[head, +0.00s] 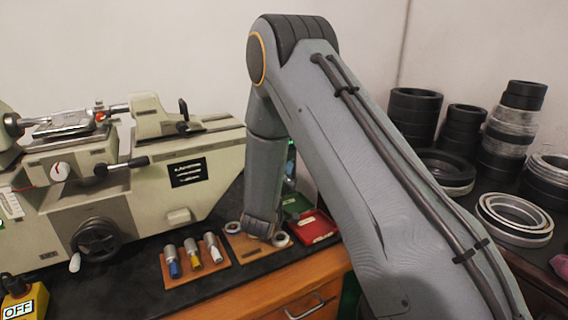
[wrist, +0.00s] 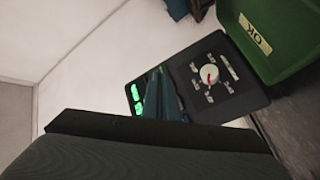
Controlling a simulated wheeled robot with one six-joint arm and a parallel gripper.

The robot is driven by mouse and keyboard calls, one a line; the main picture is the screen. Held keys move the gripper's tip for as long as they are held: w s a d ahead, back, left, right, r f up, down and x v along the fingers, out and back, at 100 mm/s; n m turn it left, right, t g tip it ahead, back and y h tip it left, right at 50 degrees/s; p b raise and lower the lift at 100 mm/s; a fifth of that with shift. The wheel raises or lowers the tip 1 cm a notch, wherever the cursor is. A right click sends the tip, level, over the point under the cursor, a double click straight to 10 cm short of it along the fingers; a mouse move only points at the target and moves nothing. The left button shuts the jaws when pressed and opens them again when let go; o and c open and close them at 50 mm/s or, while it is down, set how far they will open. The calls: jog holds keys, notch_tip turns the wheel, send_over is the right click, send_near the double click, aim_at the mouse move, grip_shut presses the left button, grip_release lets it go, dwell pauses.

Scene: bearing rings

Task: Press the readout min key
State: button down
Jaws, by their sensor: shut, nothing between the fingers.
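The readout (wrist: 215,80) is a dark box in the wrist view, with lit green digits at its left edge. A pale round knob with a red mark sits on its face, with small pale labels around it. The labels are too small to read, so I cannot tell which key is min. My gripper (wrist: 162,98) shows as shut, empty fingers in front of the readout's left part, covering some of its face. I cannot tell whether they touch it.
A green bin marked OK (wrist: 275,35) stands beside the readout. In the head view a red tray (head: 313,228) lies near it. A beige machine (head: 165,180) with a handwheel stands left, colored-tipped plugs (head: 192,252) in front. Stacked rings (head: 414,115) stand right.

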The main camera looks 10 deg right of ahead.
jog(key=shift+w, duration=0.15)
jog(key=shift+w+a, duration=0.1)
jog(key=shift+w, duration=0.2)
jog(key=shift+w+a, duration=0.1)
jog(key=shift+w, duration=0.15)
dwell(1.0)
jog(key=shift+s, duration=0.1)
jog(key=shift+s+d, duration=0.2)
jog(key=shift+s, duration=0.4)
jog(key=s, duration=0.1)
jog(key=s+d+p, duration=0.1)
jog(key=s, duration=0.1)
jog(key=s+p, duration=0.1)
jog(key=shift+s+d, duration=0.3)
jog(key=shift+s, duration=0.05)
dwell(0.8)
